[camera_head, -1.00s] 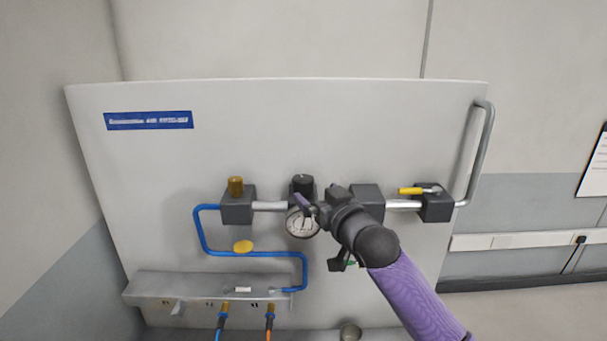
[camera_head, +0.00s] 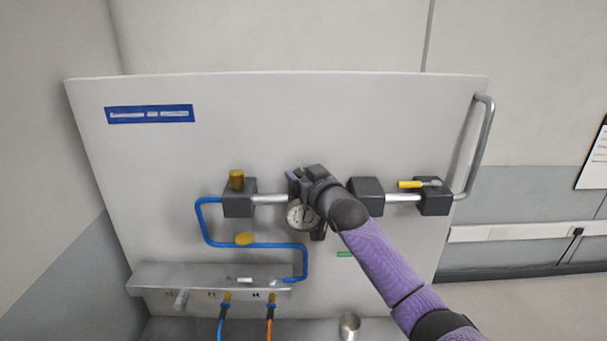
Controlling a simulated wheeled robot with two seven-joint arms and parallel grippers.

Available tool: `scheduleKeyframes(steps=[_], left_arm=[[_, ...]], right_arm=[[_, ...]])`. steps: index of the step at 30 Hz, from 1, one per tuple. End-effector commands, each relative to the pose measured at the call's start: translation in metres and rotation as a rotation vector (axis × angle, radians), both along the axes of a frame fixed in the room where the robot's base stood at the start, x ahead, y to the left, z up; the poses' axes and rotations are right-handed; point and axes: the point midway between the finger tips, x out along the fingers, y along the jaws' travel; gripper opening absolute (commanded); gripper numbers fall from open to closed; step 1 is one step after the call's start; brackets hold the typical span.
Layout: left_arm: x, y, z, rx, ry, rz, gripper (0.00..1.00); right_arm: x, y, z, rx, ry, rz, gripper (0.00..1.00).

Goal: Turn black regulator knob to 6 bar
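My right gripper (camera_head: 301,175) is in front of the regulator on the upright panel, just above the pressure gauge. It covers the place of the black regulator knob, so the knob is hidden. I cannot tell whether the fingers are around the knob or only near it, or how far they are closed. The round white gauge (camera_head: 297,217) shows partly below the gripper; its needle reading is too small to make out. My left gripper is not in view.
The light panel (camera_head: 250,105) carries a brass-topped block (camera_head: 238,203), a dark block (camera_head: 367,198), a yellow-handled valve (camera_head: 412,184) and a grey handle (camera_head: 483,145). Blue tubing (camera_head: 205,235) and a grey ledge (camera_head: 160,275) are lower left. A metal cup (camera_head: 349,326) stands below.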

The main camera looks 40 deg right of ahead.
Motion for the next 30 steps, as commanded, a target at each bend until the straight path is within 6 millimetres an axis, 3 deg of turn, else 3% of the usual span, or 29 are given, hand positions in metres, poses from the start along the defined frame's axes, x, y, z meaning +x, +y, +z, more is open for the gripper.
scheduleKeyframes(steps=[1, 5, 13, 20, 29, 30], left_arm=[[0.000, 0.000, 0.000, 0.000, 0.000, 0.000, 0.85], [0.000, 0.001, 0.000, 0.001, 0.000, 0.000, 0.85], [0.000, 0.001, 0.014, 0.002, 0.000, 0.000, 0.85], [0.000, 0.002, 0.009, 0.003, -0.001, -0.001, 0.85], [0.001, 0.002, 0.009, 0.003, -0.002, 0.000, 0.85], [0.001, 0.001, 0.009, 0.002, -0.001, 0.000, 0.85]], right_arm=[[0.000, 0.000, 0.000, 0.000, 0.000, 0.000, 0.32], [0.000, 0.000, 0.000, 0.000, 0.000, 0.000, 0.07], [0.001, 0.002, 0.003, 0.009, -0.008, -0.131, 0.07], [0.001, 0.000, 0.001, 0.003, -0.006, -0.275, 0.07], [0.000, 0.000, 0.001, -0.002, -0.003, -0.290, 0.07], [0.000, 0.000, 0.001, -0.002, -0.003, -0.290, 0.68]])
